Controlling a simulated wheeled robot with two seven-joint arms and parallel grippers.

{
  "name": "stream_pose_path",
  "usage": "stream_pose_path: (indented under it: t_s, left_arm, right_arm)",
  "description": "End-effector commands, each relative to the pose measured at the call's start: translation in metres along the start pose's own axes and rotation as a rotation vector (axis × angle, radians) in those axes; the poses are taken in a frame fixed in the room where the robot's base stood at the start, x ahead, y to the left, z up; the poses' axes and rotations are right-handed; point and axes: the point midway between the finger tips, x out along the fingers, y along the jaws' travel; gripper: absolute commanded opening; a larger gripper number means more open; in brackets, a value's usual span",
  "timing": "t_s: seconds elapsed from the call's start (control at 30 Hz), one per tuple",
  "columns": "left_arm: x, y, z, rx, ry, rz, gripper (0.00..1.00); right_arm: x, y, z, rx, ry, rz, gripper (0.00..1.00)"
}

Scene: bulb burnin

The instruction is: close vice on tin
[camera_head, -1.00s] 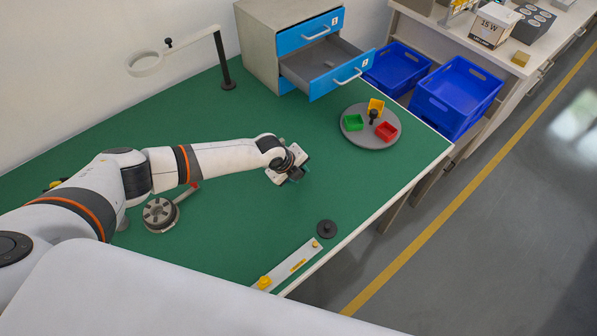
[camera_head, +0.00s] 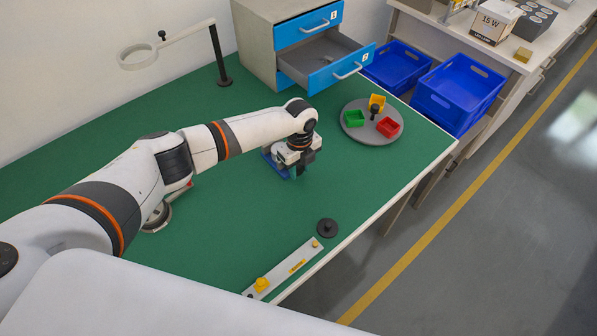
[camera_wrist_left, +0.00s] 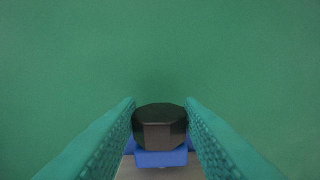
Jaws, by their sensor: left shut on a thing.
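A blue vice (camera_head: 268,157) stands on the green table in the head view, partly hidden under my left gripper. My left gripper (camera_head: 296,172) points down over the vice at its near right side. In the left wrist view, my left gripper (camera_wrist_left: 159,128) has its two teal fingers shut on a dark faceted knob (camera_wrist_left: 159,126). A blue part of the vice (camera_wrist_left: 161,158) shows just below the knob. The vice's jaws are mostly hidden, and I cannot make out a tin. My right gripper is not in view.
A grey turntable (camera_head: 350,131) with small green, yellow and red bins stands to the right. A drawer unit (camera_head: 262,50) with an open drawer is behind. A dark round piece (camera_head: 327,228) and a pale bar (camera_head: 283,268) lie near the front edge. Table between is clear.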

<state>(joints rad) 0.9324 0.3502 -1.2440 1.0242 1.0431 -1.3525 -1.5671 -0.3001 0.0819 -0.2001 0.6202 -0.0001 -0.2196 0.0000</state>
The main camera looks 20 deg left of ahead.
Motion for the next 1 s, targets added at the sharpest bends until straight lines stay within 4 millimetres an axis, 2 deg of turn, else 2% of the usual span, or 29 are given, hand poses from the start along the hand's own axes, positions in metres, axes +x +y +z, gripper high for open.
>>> stream_pose_path:
  t_s: [0.03,0.23,0.77,0.8,0.93,1.0]
  left_arm:
    - [0.004,0.002,0.000,0.000,0.000,-0.022,0.11]
    - [0.002,0.002,-0.001,-0.003,-0.003,-0.097,0.11]
    - [0.000,0.002,-0.001,-0.002,-0.003,-0.130,0.11]
    - [0.000,0.002,-0.001,-0.002,-0.003,-0.130,0.35]
    - [0.000,0.002,-0.001,-0.002,-0.004,-0.129,0.56]
    - [0.000,0.002,-0.001,-0.003,-0.004,-0.129,0.56]
  right_arm:
    - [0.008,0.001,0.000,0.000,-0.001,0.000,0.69]
    - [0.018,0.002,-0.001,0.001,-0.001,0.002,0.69]
    - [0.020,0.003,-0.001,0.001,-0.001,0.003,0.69]
    - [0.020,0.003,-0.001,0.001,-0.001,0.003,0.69]
    - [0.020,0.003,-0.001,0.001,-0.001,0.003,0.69]
    - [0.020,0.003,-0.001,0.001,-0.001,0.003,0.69]
